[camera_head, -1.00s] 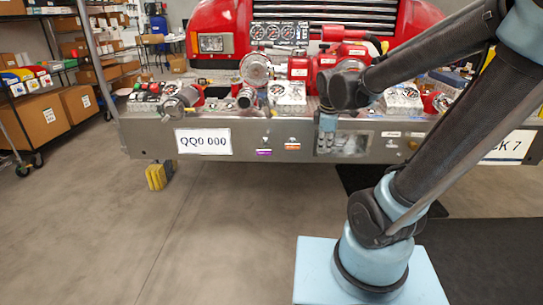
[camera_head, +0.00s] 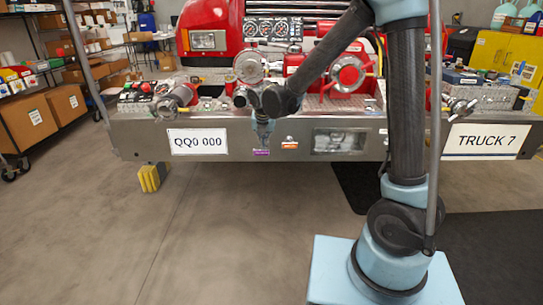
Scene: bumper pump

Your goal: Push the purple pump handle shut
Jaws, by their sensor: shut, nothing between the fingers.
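The purple pump handle is small in the head view; a purple strip (camera_head: 261,152) shows low on the front face of the silver bumper (camera_head: 230,128), between the QQ0 000 plate and the orange-marked handle. My gripper (camera_head: 263,138) is shut and empty, pointing down just above the purple strip. It covers the metal part of the handle over that strip. I cannot tell whether the gripper touches the handle or how far the handle stands out.
An orange-marked handle (camera_head: 290,143) sits close to the right. The QQ0 000 plate (camera_head: 199,141) is to the left. A pump panel with gauges (camera_head: 271,28) and valves stands above the bumper.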

